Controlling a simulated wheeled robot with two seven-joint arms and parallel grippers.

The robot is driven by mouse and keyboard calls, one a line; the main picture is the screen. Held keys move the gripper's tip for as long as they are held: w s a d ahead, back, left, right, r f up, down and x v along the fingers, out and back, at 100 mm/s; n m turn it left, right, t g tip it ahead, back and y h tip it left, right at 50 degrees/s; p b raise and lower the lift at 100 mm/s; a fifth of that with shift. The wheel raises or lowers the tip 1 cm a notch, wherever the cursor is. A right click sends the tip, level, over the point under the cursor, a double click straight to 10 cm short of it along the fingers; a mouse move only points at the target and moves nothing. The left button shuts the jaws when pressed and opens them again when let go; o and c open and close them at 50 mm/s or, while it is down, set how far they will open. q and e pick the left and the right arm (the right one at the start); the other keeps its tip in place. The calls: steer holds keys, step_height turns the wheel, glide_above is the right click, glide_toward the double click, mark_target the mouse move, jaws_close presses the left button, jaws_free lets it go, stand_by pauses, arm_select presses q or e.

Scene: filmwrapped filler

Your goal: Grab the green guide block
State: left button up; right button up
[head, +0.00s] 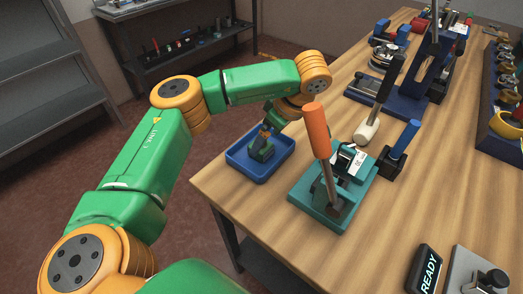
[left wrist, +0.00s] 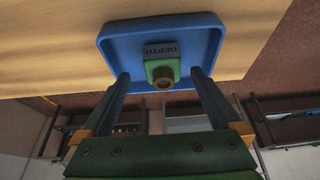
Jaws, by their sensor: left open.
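The green guide block (head: 262,152) sits in a small blue tray (head: 240,166) at the table's left edge in the head view. In the left wrist view the block (left wrist: 162,68) shows a grey face lettered "DEPTH" and a round brass-coloured part, inside the blue tray (left wrist: 115,45). My left gripper (left wrist: 160,78) is open, with one finger on each side of the block and visible gaps between. In the head view my left gripper (head: 267,132) is above the block, partly hidden by my wrist. My right gripper is in neither view.
A teal fixture (head: 318,208) with an orange-handled lever (head: 317,130) stands just right of the tray. Behind it are a white-headed mallet (head: 366,131) and a blue-handled tool (head: 404,140). A "READY" sign (head: 426,270) lies near the front.

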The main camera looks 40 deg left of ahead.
arm_select(q)
steer(key=x, duration=0.2)
steer(key=p+x, duration=0.1)
steer(key=x, duration=0.1)
steer(key=shift+s+a+f, duration=0.1)
steer(key=shift+s+a, duration=0.1)
jaws_close()
